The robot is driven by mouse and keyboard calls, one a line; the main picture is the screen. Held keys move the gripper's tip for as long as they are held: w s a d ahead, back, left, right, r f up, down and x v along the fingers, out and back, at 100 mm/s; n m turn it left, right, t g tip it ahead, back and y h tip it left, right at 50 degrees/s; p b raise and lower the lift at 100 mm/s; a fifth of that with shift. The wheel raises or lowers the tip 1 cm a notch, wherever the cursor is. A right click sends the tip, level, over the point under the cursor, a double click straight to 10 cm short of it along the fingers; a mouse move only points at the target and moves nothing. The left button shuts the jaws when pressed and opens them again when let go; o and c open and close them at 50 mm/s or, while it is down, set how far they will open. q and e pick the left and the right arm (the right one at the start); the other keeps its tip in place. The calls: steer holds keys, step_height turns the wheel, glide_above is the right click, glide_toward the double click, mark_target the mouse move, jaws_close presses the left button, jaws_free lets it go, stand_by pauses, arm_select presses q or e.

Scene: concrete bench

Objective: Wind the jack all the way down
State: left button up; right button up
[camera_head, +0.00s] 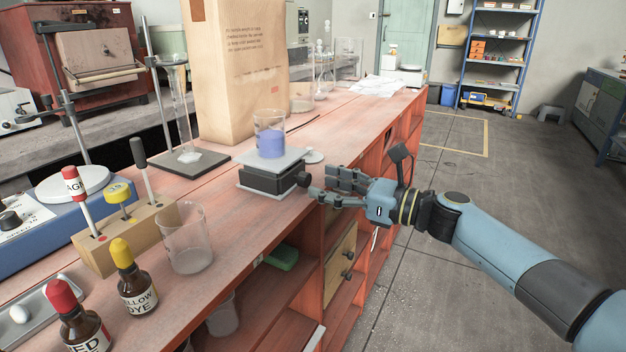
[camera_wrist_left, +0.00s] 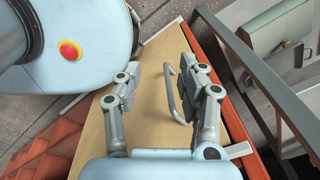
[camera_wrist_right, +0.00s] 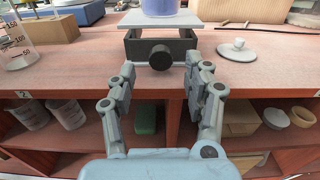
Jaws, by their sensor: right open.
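The jack (camera_head: 262,180) stands near the front edge of the red bench, with a grey top plate and a dark body. A beaker of blue-violet liquid (camera_head: 270,138) stands on its plate. The jack's black round knob (camera_wrist_right: 161,57) faces my right gripper (camera_head: 332,184). In the right wrist view that gripper (camera_wrist_right: 158,88) is open, its fingers apart on either side of the knob's line and short of it; nothing is between them. My left gripper (camera_wrist_left: 164,82) shows only in its wrist view, open and empty, over a tan panel with a metal handle (camera_wrist_left: 178,95).
A large paper bag (camera_head: 238,70) stands behind the jack. An empty beaker (camera_head: 187,238), dye bottles (camera_head: 137,290) and a wooden block with tools (camera_head: 125,235) stand at left. A small lidded disc (camera_wrist_right: 237,49) lies right of the jack. Shelves open below the bench edge.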

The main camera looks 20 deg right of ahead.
mark_target(308, 181)
steer(key=shift+x, duration=1.75)
arm_select(q)
steer(key=shift+s+a, duration=0.2)
steer(key=shift+s, duration=0.05)
arm_select(e)
jaws_close()
steer(key=n+b, duration=0.2)
steer(key=shift+f+b, duration=0.35)
steer(key=shift+f, duration=0.05)
steer(key=shift+r+n+b, duration=0.15)
steer(key=shift+n+b, duration=0.35)
steer(key=shift+n, duration=0.6)
arm_select(q)
steer(key=f, duration=0.3)
steer(key=shift+s+f, duration=0.15)
steer(key=shift+s, duration=0.2)
arm_select(e)
steer(key=shift+r, duration=0.2)
jaws_free()
arm_select(q)
steer(key=shift+a, duration=0.15)
arm_select(e)
steer(key=shift+s, duration=0.1)
